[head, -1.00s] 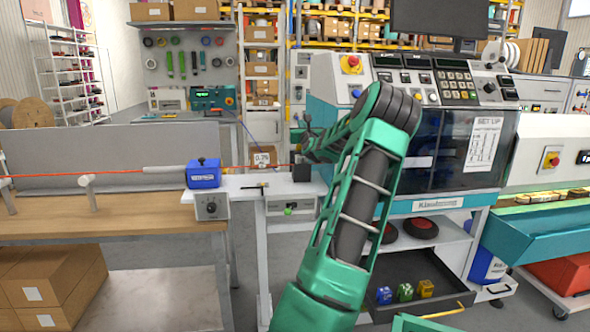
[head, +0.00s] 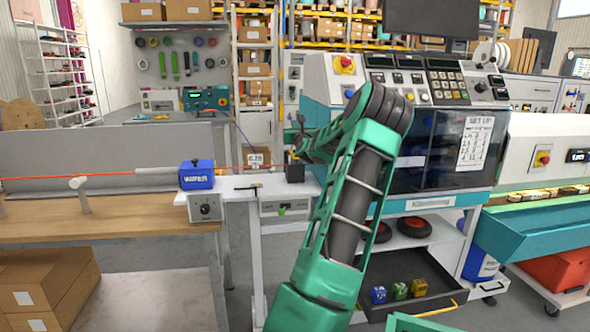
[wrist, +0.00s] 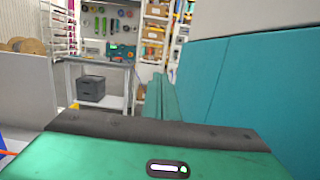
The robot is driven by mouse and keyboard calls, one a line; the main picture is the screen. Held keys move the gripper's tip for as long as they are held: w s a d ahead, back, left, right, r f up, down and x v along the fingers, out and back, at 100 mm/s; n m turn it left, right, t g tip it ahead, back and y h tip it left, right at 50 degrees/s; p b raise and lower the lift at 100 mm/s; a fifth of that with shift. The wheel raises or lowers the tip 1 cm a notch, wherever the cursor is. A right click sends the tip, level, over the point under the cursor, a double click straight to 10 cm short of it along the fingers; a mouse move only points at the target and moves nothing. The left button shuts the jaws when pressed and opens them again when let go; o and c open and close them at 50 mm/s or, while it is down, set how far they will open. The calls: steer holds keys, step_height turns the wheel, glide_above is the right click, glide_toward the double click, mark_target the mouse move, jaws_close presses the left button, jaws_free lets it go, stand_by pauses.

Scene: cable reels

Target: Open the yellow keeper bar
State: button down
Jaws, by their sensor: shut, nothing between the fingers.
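My gripper (head: 300,137) is small and dark at the far end of my green arm in the head view. It looks shut and empty, above and close to a black block (head: 295,172) at the right end of the white stand. My arm hides part of the area beside it. I cannot make out a yellow keeper bar with certainty. A small black and yellow piece (head: 250,187) lies on the white stand, left of the block.
A blue wiper box (head: 197,174) with an orange cable stands at the left of the white stand (head: 225,185). The teal and white machine (head: 440,150) stands close on the right. Below it, an open drawer with a yellow handle (head: 440,309) juts out.

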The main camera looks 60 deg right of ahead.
steer(key=shift+f, duration=0.15)
step_height(320, 180, down, 4)
steer(key=shift+a+f, duration=0.1)
steer(key=v, duration=0.9)
steer(key=shift+a+f, duration=0.25)
steer(key=shift+f, duration=0.15)
steer(key=shift+s, duration=0.1)
